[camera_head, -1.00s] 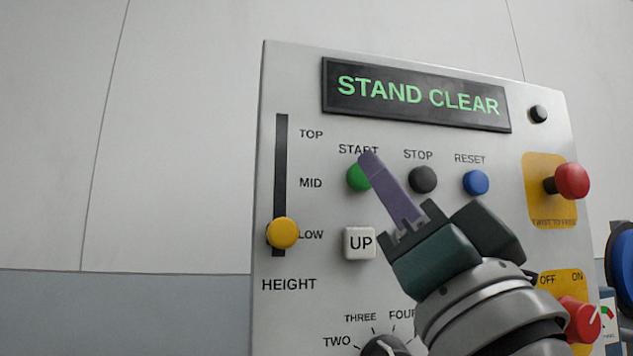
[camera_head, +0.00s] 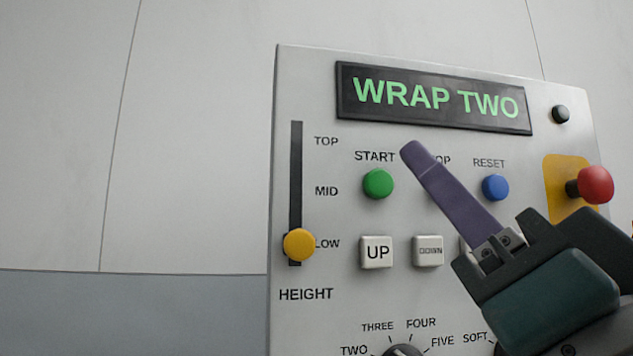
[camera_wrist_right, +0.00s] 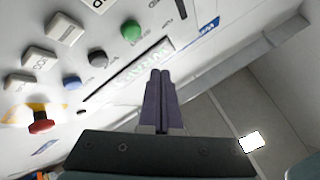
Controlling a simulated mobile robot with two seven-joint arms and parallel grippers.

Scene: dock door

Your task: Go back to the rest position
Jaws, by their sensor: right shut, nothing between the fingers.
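My right gripper (camera_head: 408,150) is shut and empty in front of the control panel (camera_head: 310,75) in the head view. Its purple fingers point up and to the left, apart from the green START button (camera_head: 378,184), and hide the STOP button. In the right wrist view the shut fingers (camera_wrist_right: 161,75) lie together, with the green button (camera_wrist_right: 131,30) beyond them at upper left. The display (camera_head: 434,98) reads WRAP TWO. My left gripper is not in view.
Bare wall (camera_head: 190,130) lies left of the panel.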

